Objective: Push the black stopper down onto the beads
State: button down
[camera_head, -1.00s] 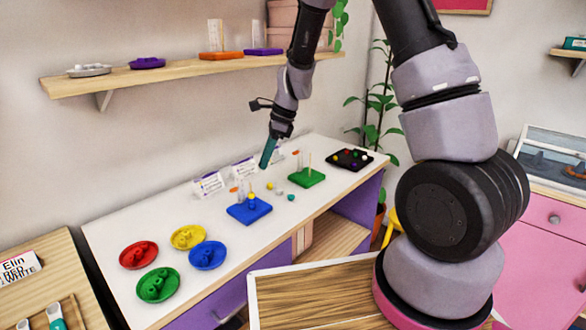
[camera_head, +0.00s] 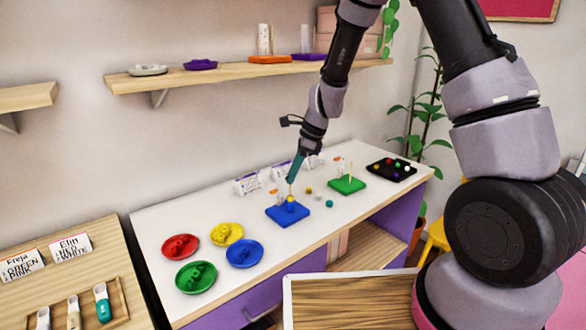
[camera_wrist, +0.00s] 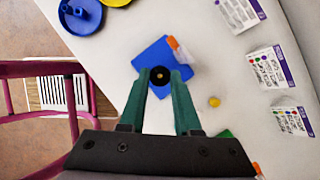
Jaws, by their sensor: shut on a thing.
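The blue bead board (camera_head: 288,217) lies on the white table, with a yellow bead (camera_head: 291,200) standing on it. My gripper (camera_head: 292,181) points down just above that bead. In the wrist view, the green fingers (camera_wrist: 161,80) are shut on the black stopper (camera_wrist: 160,72), a round black piece with a small yellowish centre. The stopper is over the blue board (camera_wrist: 148,55). The wrist view does not show how far it is from the beads, and the head view is too small to make the stopper out.
A green board (camera_head: 347,185) with a peg and a black tray of beads (camera_head: 391,169) stand to the right. Loose beads (camera_head: 329,204) lie between the boards. Label cards (camera_head: 247,184) stand behind. Red, yellow, green and blue dishes (camera_head: 245,254) are at the left.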

jog(key=shift+f, duration=0.85)
dwell(1.1)
jog(key=shift+f, duration=0.3)
jog(key=shift+f, duration=0.2)
jog(key=shift+f, duration=0.9)
dwell(0.3)
jog(key=c, duration=0.5)
grip_release()
jog(key=shift+c, duration=0.2)
jog(key=shift+r, duration=0.1)
